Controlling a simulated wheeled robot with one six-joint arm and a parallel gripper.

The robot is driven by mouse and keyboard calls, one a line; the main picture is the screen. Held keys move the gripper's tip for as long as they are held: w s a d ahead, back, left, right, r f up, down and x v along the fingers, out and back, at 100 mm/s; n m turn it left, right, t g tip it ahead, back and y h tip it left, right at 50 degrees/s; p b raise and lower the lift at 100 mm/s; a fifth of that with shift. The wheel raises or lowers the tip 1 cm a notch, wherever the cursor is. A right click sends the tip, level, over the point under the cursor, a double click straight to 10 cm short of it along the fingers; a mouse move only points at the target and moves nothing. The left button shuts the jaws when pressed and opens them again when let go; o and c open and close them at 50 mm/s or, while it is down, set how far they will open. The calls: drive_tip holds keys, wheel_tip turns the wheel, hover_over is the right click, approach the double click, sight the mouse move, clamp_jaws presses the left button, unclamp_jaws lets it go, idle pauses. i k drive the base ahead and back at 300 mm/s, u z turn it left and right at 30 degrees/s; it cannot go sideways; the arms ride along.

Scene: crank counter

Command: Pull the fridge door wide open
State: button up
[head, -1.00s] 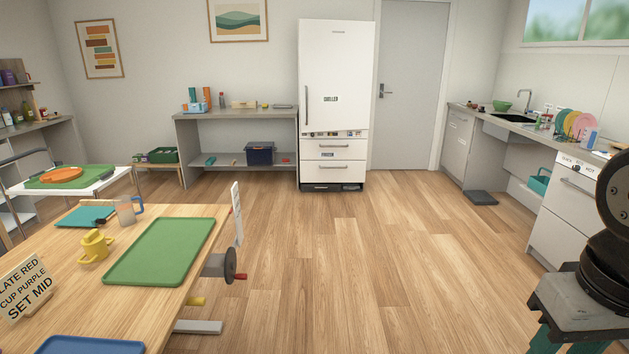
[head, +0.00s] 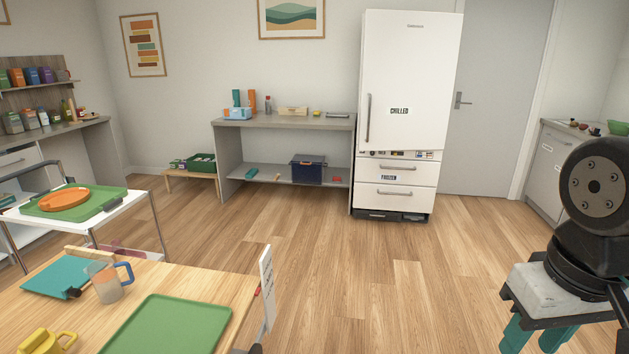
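The white fridge (head: 410,70) stands against the back wall, right of the middle of the head view. Its tall upper door, labelled "CHILLED", is shut or nearly so; a narrow gap with items shows along its lower edge. The door's vertical grey handle (head: 368,118) is on its left side. Two drawers with horizontal handles are below, the upper one labelled "FROZEN". My arm's dark links show at the lower right, far from the fridge.
A wooden table (head: 230,290) with a green tray (head: 170,325) is at the lower left. A white trolley (head: 140,205) stands behind it. A grey shelf bench (head: 285,122) stands left of the fridge, and a counter (head: 560,170) stands to the right. The floor before the fridge is clear.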

sight(410, 63)
drive_tip(key=u, duration=0.05)
drive_tip(key=i, duration=2)
drive_tip(key=z, duration=0.2)
drive_tip(key=i, duration=2.6)
drive_tip(key=z, duration=0.25)
